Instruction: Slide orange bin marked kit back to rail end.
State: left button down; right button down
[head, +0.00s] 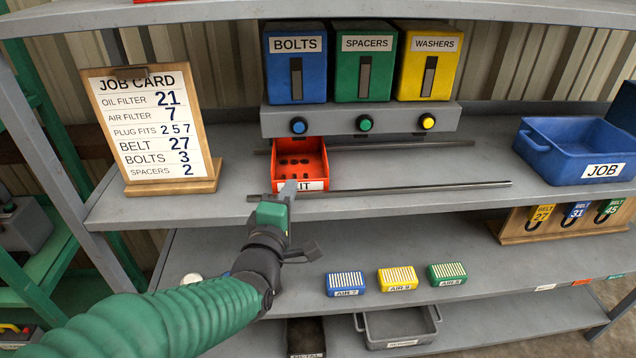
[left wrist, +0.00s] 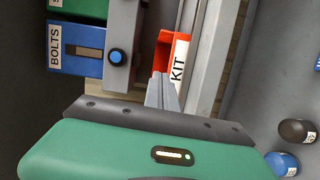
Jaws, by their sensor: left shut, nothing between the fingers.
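The orange bin marked KIT (head: 300,160) sits between two metal rails, near their left end, below the blue BOLTS dispenser. Several dark bolts or holes show inside it. The front rail (head: 420,189) runs along the shelf past the bin's front. My left gripper (head: 289,187) is shut and empty, its fingertips at the left part of the bin's front label. In the left wrist view the shut fingers (left wrist: 162,90) overlap the bin's edge beside the KIT label (left wrist: 179,62); I cannot tell if they touch. My right gripper is not in view.
The dispenser rack (head: 360,118) with blue, green and yellow boxes overhangs the rear rail. A job card (head: 150,130) stands left of the bin. A blue JOB bin (head: 580,155) sits at right. The rails right of the orange bin are clear.

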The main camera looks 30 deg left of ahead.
pick_arm(q)
jog(key=shift+w+a+r+n+p, duration=0.15)
jog(key=shift+w+a+r+p, duration=0.15)
jog(key=shift+w+p, duration=0.55)
jog(key=shift+w+a+r+n+p, duration=0.15)
jog(key=shift+w+r+p, duration=0.15)
jog(key=shift+p, duration=1.05)
jog(key=x, duration=0.5)
jog(key=b+x, duration=0.1)
jog(key=x, duration=0.1)
jog(key=shift+w+a+f, duration=0.2)
jog(key=shift+f, duration=0.15)
jog(key=shift+w+d, duration=0.4)
jog(key=shift+d, duration=0.2)
jog(key=shift+w+d, duration=0.4)
jog(key=shift+d, duration=0.15)
jog(key=shift+w+d, duration=0.25)
jog(key=shift+d, duration=0.45)
